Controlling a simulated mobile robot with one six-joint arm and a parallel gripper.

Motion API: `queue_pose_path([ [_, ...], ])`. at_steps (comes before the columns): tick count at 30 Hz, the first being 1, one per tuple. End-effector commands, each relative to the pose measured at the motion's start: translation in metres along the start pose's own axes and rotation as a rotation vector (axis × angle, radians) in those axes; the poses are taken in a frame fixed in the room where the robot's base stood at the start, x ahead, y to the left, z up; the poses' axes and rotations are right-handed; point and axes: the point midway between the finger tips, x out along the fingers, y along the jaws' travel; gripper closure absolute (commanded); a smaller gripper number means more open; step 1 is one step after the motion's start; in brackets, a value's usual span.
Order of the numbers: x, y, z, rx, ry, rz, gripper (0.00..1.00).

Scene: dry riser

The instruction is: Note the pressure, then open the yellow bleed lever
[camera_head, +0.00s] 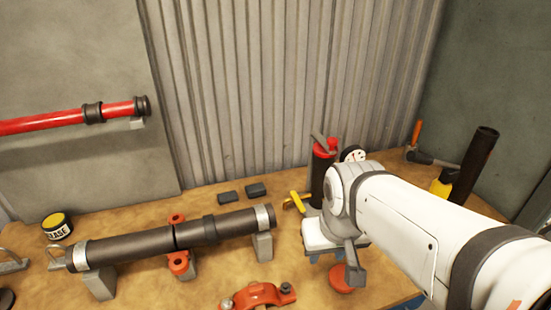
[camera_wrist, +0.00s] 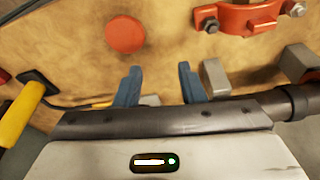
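The yellow bleed lever (camera_head: 297,202) sticks out to the left of a dark upright cylinder with a red top (camera_head: 325,147). The round white-faced pressure gauge (camera_head: 353,154) is just right of that top; its face is partly visible, but its reading is too small to tell. My gripper (camera_wrist: 158,88) is low in front of the cylinder, to the right of the lever. In the wrist view its two blue fingers are apart with nothing gripped between them. My wrist hides part of the cylinder and its base.
A dark pipe (camera_head: 125,248) lies on grey supports at the left. A red clamp (camera_head: 258,297) and a red disc (camera_wrist: 125,35) lie at the front. A grease tin (camera_head: 57,226), two dark blocks, a yellow bottle (camera_head: 441,188) and a dark upright tube (camera_head: 474,165) stand around. Bare bench shows behind the pipe.

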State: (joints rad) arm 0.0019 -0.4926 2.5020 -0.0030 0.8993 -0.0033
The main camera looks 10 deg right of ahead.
Motion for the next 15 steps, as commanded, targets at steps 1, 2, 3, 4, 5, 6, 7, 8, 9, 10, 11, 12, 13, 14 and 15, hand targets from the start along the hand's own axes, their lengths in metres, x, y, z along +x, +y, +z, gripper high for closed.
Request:
queue_pose_path([
  [1, 0.0, 0.0, 0.0, 0.0, 0.0, 0.0, 0.64],
  [2, 0.0, 0.0, 0.0, 0.0, 0.0, 0.0, 0.64],
  [3, 0.0, 0.0, 0.0, 0.0, 0.0, 0.0, 0.64],
  [4, 0.0, 0.0, 0.0, 0.0, 0.0, 0.0, 0.64],
  [5, 0.0, 0.0, 0.0, 0.0, 0.0, 0.0, 0.64],
  [6, 0.0, 0.0, 0.0, 0.0, 0.0, 0.0, 0.64],
  [7, -0.001, 0.0, -0.001, 0.0, -0.001, 0.0, 0.64],
  [8, -0.001, 0.0, -0.002, -0.001, -0.002, 0.0, 0.64],
  [9, -0.003, 0.0, -0.005, -0.004, -0.006, 0.0, 0.64],
  [10, -0.004, 0.0, -0.009, -0.006, -0.01, 0.0, 0.64],
  [11, -0.006, 0.0, -0.014, -0.01, -0.015, 0.0, 0.64],
  [12, -0.009, -0.009, -0.022, -0.009, -0.025, 0.001, 0.64],
  [13, -0.011, -0.011, -0.029, -0.013, -0.032, 0.001, 0.64],
  [14, -0.013, -0.012, -0.037, -0.021, -0.041, 0.001, 0.64],
  [15, -0.015, -0.012, -0.05, -0.031, -0.055, 0.0, 0.64],
])
